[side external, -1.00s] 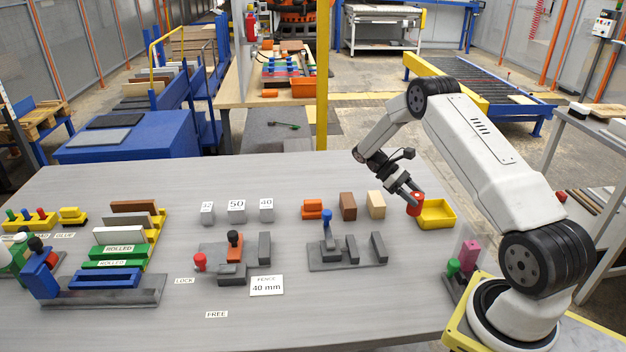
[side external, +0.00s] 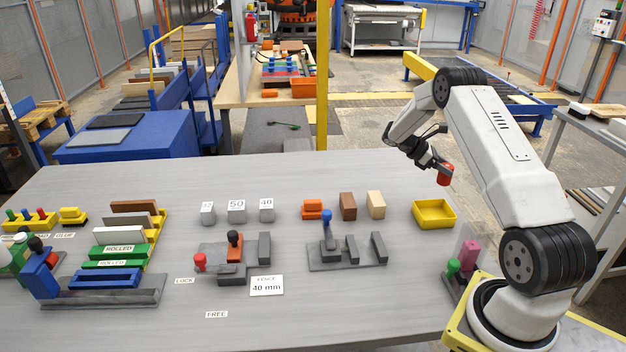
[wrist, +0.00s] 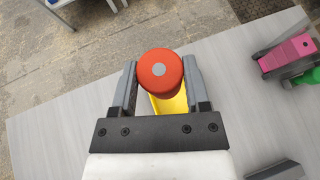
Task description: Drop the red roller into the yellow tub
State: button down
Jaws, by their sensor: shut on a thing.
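The red roller (side external: 445,174) is a short red cylinder held between the fingers of my gripper (side external: 441,167). In the wrist view the roller (wrist: 160,70) shows its round end with a grey centre, and my gripper's fingers (wrist: 160,88) close on it from both sides. The roller hangs in the air above the yellow tub's back right part. The yellow tub (side external: 435,223) stands on the table near its right edge and looks empty in the side view. In the wrist view a part of the yellow tub (wrist: 168,107) shows below the roller; the rest is hidden.
A brown block (side external: 348,206) and a tan block (side external: 376,205) stand left of the tub. A pink and green piece (side external: 468,250) stands right of it, near my base. The grey table (side external: 410,290) is clear in front of the tub.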

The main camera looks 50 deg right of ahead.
aim_at(440, 182)
jog(key=shift+f, duration=2.8)
grip_release()
jog(key=v, duration=0.7)
jog(key=shift+w, duration=0.35)
jog(key=shift+a+r, duration=0.2)
jog(key=shift+a, duration=0.05)
